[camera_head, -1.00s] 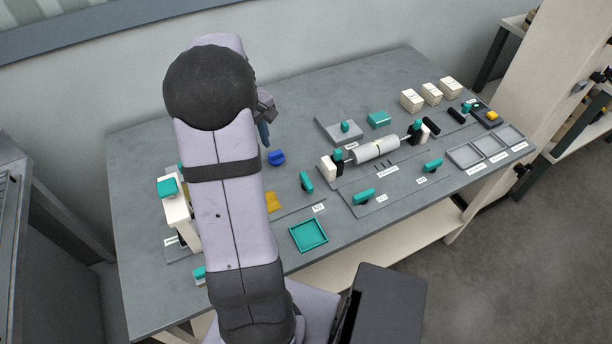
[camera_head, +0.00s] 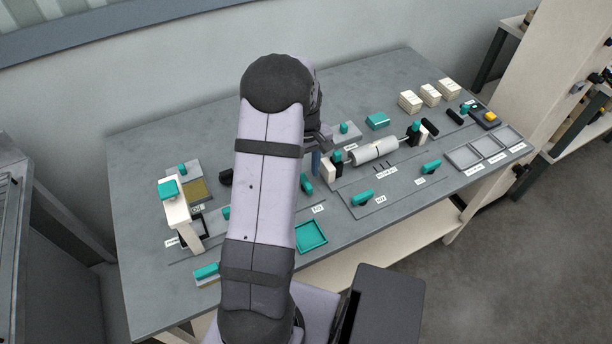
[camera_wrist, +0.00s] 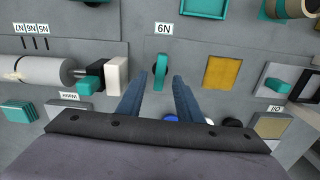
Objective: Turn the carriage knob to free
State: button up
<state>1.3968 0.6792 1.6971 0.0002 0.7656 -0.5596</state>
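Several teal knobs are in view and I cannot tell which is the carriage knob. One upright teal knob (camera_wrist: 161,72) shows in the wrist view beside a small white label (camera_wrist: 162,29); it also shows in the head view (camera_head: 306,183), partly behind my arm. My gripper (camera_wrist: 159,80) is open and empty. In the wrist view its two blue fingers reach towards this knob, one on each side in the picture; I see no contact. In the head view my gripper (camera_head: 316,163) hangs left of the roller. Two more teal knobs (camera_head: 363,198) (camera_head: 432,166) lie to the right.
The pale roller (camera_head: 375,150) lies between white and black end blocks. A teal tray (camera_head: 311,236) is near the front edge. A white stand with a teal top (camera_head: 168,189) is at the left. Grey trays (camera_head: 465,155) and cream blocks (camera_head: 411,101) are at the right.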

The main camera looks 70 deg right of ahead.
aim_at(306, 181)
jog(key=shift+f+p, duration=0.35)
jog(key=shift+f, duration=1.45)
grip_shut()
